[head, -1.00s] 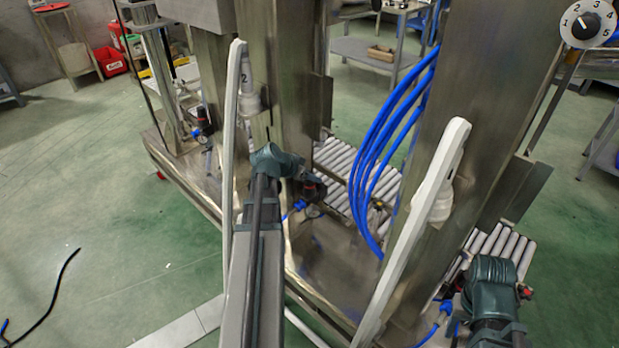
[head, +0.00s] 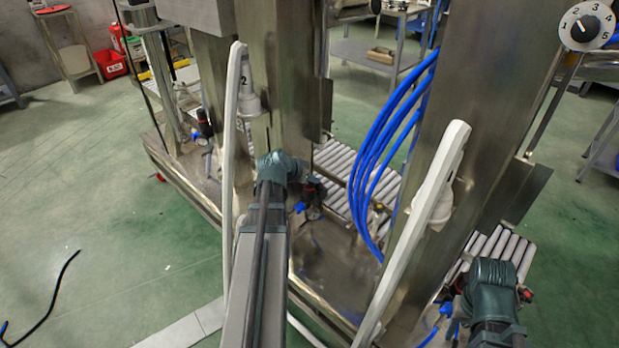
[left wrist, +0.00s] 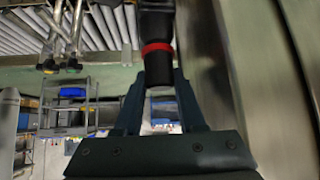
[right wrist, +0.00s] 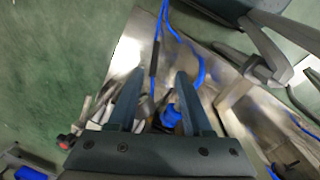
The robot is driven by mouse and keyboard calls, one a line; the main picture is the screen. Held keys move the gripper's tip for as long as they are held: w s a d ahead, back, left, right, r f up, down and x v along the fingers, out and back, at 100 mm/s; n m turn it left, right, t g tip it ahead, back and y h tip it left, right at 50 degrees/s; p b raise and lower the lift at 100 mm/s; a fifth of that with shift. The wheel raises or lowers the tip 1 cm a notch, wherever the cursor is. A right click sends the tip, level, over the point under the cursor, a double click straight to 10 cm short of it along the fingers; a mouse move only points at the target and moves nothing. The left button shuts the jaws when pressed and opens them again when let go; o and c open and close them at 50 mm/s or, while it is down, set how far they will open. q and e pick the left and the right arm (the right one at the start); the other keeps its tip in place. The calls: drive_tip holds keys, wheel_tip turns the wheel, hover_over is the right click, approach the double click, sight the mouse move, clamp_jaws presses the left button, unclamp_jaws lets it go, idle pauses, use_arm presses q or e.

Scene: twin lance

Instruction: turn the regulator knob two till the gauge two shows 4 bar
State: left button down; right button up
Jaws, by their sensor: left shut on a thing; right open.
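In the left wrist view my left gripper (left wrist: 160,84) is shut on a dark knob (left wrist: 159,70) with a red ring above it. A dark regulator body (left wrist: 157,22) adjoins the ring. In the head view the regulator (head: 313,189) shows beside the steel column, partly hidden by my left wrist. A white fitting marked 2 (head: 244,82) is above it. A round white dial (head: 587,26), numbered 1 to 5, is at the top right; its pointer aims up-left, near 2. My right gripper (right wrist: 158,76) is open and empty, above blue tubing and fittings.
Steel columns (head: 460,110) and white bars (head: 415,230) stand close around my arms. Blue hoses (head: 372,150) hang between the columns. Roller conveyors (head: 345,165) are behind.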

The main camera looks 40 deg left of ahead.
use_arm(q)
drive_tip(key=n+g+y, duration=0.1)
drive_tip(key=n+y, duration=0.2)
drive_tip(key=n, duration=0.1)
drive_tip(key=shift+d+n, duration=0.15)
drive_tip(key=shift+n, duration=0.15)
drive_tip(key=n+g+y, duration=0.1)
drive_tip(key=n+y, duration=0.1)
drive_tip(key=n, duration=0.1)
drive_tip(key=shift+w+n+g+y, duration=0.1)
drive_tip(key=shift+n+g+y, duration=0.2)
drive_tip(key=shift+y, duration=0.1)
drive_tip(key=n+g+y, duration=0.1)
drive_tip(key=n+g, duration=0.1)
drive_tip(key=n, duration=0.2)
drive_tip(key=shift+g+y, duration=0.3)
drive_tip(key=shift+y, duration=0.1)
drive_tip(key=shift+n+g, duration=0.7)
drive_tip(key=shift+n, duration=0.2)
drive_tip(key=shift+y, duration=0.3)
drive_tip(key=c, duration=0.8)
unclamp_jaws()
drive_tip(key=shift+o, duration=0.2)
drive_tip(key=shift+r, duration=0.1)
